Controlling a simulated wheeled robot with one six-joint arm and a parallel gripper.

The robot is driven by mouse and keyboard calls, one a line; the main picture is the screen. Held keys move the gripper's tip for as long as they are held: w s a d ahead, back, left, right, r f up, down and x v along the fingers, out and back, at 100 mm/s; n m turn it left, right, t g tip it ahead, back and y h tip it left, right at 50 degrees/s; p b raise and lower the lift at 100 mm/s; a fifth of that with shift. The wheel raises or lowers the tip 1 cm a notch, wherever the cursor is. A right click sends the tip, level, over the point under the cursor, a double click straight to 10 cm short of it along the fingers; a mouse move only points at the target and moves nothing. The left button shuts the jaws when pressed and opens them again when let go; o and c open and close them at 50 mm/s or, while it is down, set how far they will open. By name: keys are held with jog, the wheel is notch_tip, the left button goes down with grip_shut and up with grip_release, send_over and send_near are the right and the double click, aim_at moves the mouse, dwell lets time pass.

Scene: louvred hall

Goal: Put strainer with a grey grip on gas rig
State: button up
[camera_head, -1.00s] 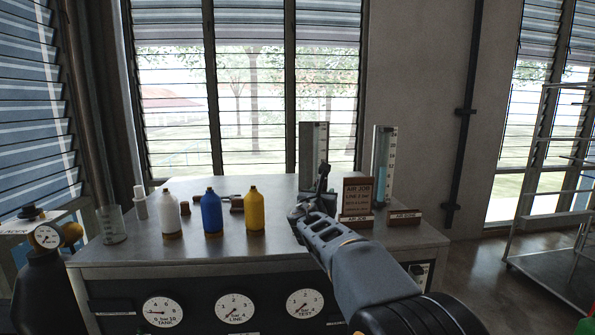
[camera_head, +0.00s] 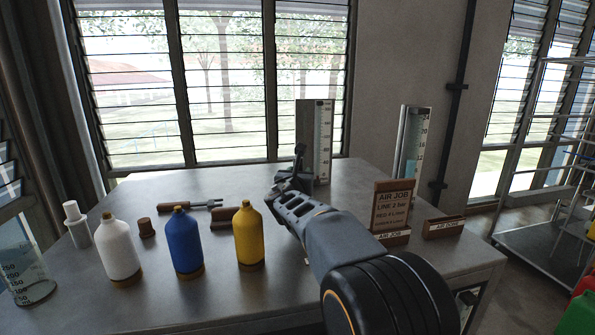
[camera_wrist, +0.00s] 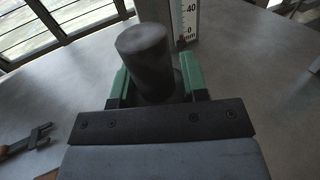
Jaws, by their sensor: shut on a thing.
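My gripper (camera_head: 289,183) is above the metal-topped bench (camera_head: 345,182), which seems to be the gas rig. In the wrist view its green fingers (camera_wrist: 155,84) are shut on a dark grey cylinder, which I take as the grip of the strainer (camera_wrist: 145,48). In the head view a thin dark part of the held thing (camera_head: 299,157) stands up at the fingertips. The strainer's other end is hidden, and I cannot tell whether it touches the bench top.
White (camera_head: 120,253), blue (camera_head: 184,245) and yellow (camera_head: 248,237) bottles stand left of my gripper. A forked tool (camera_head: 200,205) lies behind them. Upright scales (camera_head: 322,145) (camera_head: 412,145) stand behind and right. An AIR JOB sign (camera_head: 392,207) is at right. The rear bench middle is clear.

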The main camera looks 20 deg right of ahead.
jog(key=f, duration=0.3)
jog(key=shift+a+f, duration=0.2)
jog(key=shift+a, duration=0.1)
jog(key=shift+f, duration=0.8)
jog(key=shift+f+b, duration=0.6)
jog(key=shift+b, duration=0.05)
jog(key=o, duration=1.1)
jog(key=shift+r, duration=0.1)
